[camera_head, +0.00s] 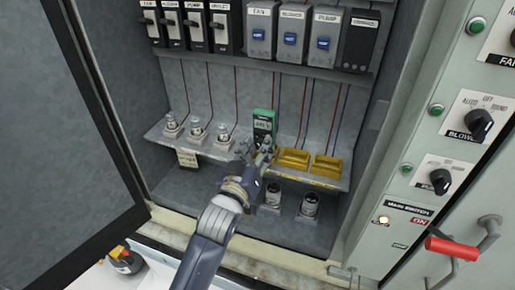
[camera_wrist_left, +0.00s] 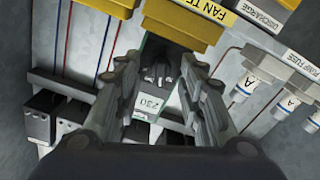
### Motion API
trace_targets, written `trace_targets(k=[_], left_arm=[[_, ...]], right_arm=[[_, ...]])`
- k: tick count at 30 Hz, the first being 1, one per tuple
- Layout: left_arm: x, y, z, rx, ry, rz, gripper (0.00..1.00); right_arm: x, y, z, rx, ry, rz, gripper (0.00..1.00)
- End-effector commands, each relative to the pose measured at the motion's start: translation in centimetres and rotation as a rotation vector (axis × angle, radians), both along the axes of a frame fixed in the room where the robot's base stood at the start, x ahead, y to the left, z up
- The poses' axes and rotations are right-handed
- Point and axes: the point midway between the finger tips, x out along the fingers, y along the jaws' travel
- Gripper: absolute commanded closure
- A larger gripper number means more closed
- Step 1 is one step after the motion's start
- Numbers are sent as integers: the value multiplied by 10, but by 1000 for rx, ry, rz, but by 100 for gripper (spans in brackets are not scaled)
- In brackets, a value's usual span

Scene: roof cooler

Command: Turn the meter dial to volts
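The meter (camera_head: 263,122) is a small green-cased device with a pale display, standing on the shelf in the cabinet's middle in the head view. My left gripper (camera_head: 257,149) is just in front of its lower part and hides its dial there. In the left wrist view my left gripper (camera_wrist_left: 160,88) is open, with one finger on each side of the meter (camera_wrist_left: 142,131). The dark dial (camera_wrist_left: 160,74) shows between the fingers, above the upside-down display. I cannot tell which setting the dial points to, or whether the fingers touch it. My right gripper is not in view.
Yellow holders (camera_head: 293,158) sit right of the meter on the shelf (camera_head: 215,150). Glass-topped fuses (camera_head: 197,132) stand at its left. Breakers (camera_head: 292,38) line the top, with wires below. The open door (camera_head: 60,120) is at left, and a panel with knobs (camera_head: 478,123) at right.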

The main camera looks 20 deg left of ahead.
Motion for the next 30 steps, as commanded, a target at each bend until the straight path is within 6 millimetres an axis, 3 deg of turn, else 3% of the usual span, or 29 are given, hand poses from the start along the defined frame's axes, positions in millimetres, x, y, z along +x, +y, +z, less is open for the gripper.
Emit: trace_targets(k=[11, 24, 30], left_arm=[[-6, 1, 1, 0, -3, 1, 62], [-85, 3, 0, -1, 1, 1, 62], [-110, 4, 0, -1, 0, 0, 62]], right_arm=[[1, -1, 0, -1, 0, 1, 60], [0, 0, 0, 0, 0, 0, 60], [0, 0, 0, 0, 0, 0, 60]])
